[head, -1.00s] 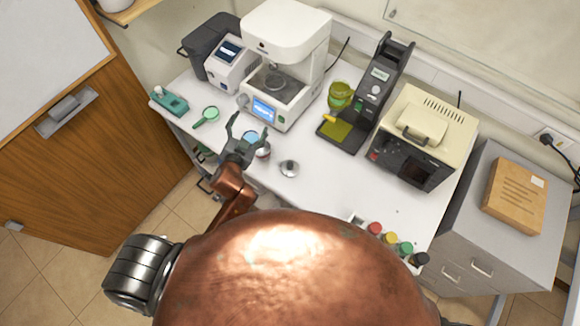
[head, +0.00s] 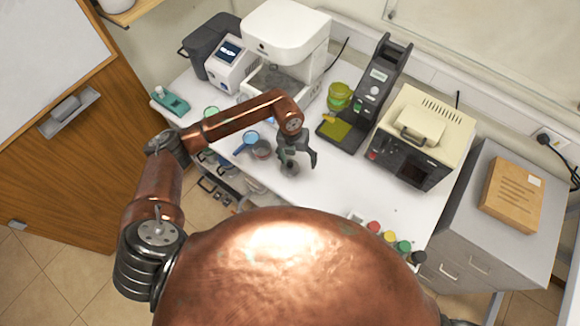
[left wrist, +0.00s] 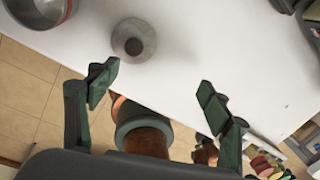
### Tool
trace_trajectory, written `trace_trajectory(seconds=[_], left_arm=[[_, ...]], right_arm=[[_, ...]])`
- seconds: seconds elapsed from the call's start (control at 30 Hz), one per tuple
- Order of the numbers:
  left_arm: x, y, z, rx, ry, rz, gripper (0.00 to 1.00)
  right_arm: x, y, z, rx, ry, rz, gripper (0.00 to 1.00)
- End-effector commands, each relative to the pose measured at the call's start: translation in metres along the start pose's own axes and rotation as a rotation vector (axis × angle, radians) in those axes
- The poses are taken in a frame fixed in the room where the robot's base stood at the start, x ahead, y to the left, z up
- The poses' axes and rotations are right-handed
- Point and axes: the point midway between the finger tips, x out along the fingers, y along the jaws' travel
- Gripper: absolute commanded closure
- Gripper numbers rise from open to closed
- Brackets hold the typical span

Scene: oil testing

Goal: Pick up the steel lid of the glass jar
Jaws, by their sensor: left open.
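The steel lid (head: 290,169) is a small round grey disc with a dark knob. It lies on the white table, partly hidden by my left gripper in the head view. In the left wrist view the lid (left wrist: 134,40) lies beyond the fingertips, left of centre between them, and is not touched. My left gripper (head: 299,160) is open and points down over the table close to the lid; its two green-grey fingers (left wrist: 157,88) are spread and empty. The glass jar (head: 263,149) stands left of the lid; its reddish-rimmed round body (left wrist: 40,8) is cut off in the wrist view.
A blue magnifier-like tool (head: 247,142) lies left of the jar. A white machine (head: 285,45), a dark grey instrument (head: 372,92) and a cream box (head: 422,125) stand behind. Colour-capped bottles (head: 390,238) stand front right. The table right of the lid is clear.

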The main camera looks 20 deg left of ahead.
Motion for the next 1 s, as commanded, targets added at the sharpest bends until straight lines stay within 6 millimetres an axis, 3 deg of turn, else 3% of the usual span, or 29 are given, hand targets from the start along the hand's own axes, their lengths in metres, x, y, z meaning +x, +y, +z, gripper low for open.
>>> trace_trajectory(seconds=[0.03,0.1,0.2,0.7,1.0], left_arm=[[-0.003,0.016,0.006,-0.013,-0.006,0.061,0.27],[-0.005,0.030,0.010,-0.026,-0.010,0.115,0.27],[0.001,0.038,0.012,-0.033,-0.010,0.141,0.27],[0.061,0.042,0.015,-0.031,-0.008,0.137,0.27],[0.072,0.044,0.016,-0.030,-0.010,0.137,0.27]], right_arm=[[-0.001,0.000,0.000,0.000,0.000,0.000,0.60],[-0.001,0.000,0.000,0.000,-0.001,0.000,0.60],[-0.003,0.001,0.000,0.000,-0.001,0.001,0.60],[-0.026,0.005,0.000,-0.002,-0.003,0.005,0.60],[-0.027,0.005,0.000,-0.002,-0.003,0.005,0.60]])
